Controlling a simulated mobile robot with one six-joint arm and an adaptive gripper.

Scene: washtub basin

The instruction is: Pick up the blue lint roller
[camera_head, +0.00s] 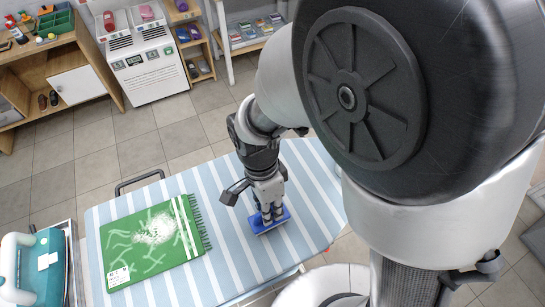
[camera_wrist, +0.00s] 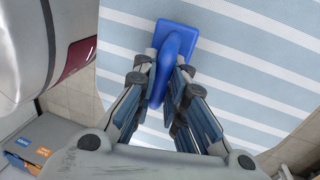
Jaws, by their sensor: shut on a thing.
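The blue lint roller (camera_head: 270,221) is on the blue-and-white striped surface, below my gripper (camera_head: 272,210). In the wrist view the lint roller (camera_wrist: 172,62) shows a flat blue plate with a rounded blue handle. My gripper (camera_wrist: 165,80) has its two fingers on either side of the handle and is shut on it. The fingers hide parts of the handle's sides. I cannot tell whether the plate touches the surface or is slightly above it.
The striped ironing-board-like surface (camera_head: 222,235) carries a green folded towel (camera_head: 153,240) left of the gripper. A teal object (camera_head: 43,262) stands at lower left. Shelves (camera_head: 60,60) and a white machine (camera_head: 148,72) stand at the back. Striped surface around the roller is clear.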

